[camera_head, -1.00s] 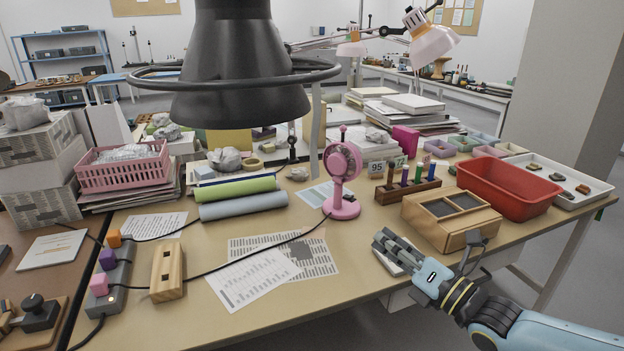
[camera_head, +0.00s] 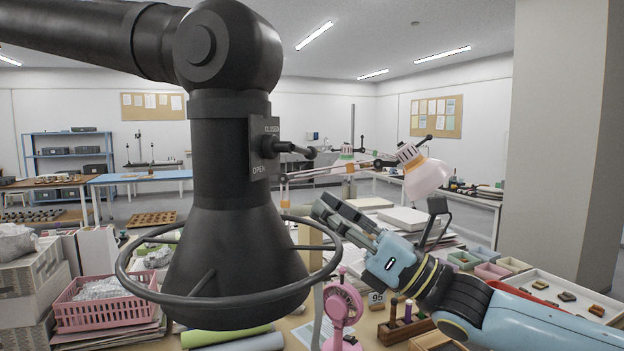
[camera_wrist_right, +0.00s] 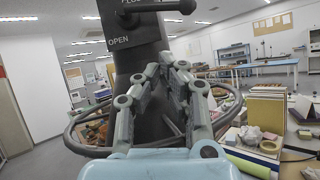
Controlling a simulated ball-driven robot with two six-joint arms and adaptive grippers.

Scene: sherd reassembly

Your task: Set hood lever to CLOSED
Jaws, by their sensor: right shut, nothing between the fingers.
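The black fume hood (camera_head: 235,215) hangs over the table, with a ring-shaped rail around its flared bottom. A dark plate (camera_head: 264,148) on its neck reads CLOSED at the top and OPEN at the bottom. The black hood lever (camera_head: 295,149) sticks out from this plate to the right, roughly level. In the right wrist view the lever (camera_wrist_right: 160,7) lies at the top edge, partly cut off, above the fingers. My right gripper (camera_head: 328,208) is shut and empty, below and to the right of the lever, apart from it. My left gripper is out of view.
The hood's rail (camera_head: 130,275) passes close by my right gripper. A desk lamp (camera_head: 425,175) stands behind it. Below are a pink fan (camera_head: 342,305), a pink basket (camera_head: 100,305) and a white tray (camera_head: 560,292). The space around the lever looks open.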

